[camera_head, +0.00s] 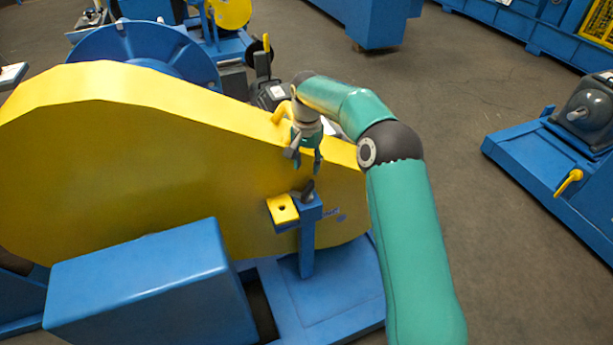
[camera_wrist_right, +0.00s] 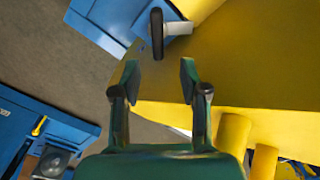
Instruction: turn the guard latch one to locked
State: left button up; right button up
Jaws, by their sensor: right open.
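The guard latch (camera_head: 308,191) is a small dark handle on top of a blue post (camera_head: 307,245), beside a yellow tab (camera_head: 283,209) that sticks out from the large yellow guard (camera_head: 150,150). In the right wrist view the latch (camera_wrist_right: 157,33) is a black bar with a light grey piece at its side. My right gripper (camera_head: 304,158) is open and empty, just above the latch in the head view. In the right wrist view the fingers (camera_wrist_right: 156,75) point toward the latch, which lies past the fingertips, apart from them. My left gripper is not in view.
A yellow handle (camera_head: 282,111) stands on the guard's top edge, close to my right wrist. A blue box (camera_head: 150,290) stands in front of the guard. Another blue machine (camera_head: 560,160) is at the right, with open floor (camera_head: 460,110) between.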

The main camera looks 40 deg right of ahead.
notch_tip(320, 180, up, 2)
jog(key=shift+r, duration=0.1)
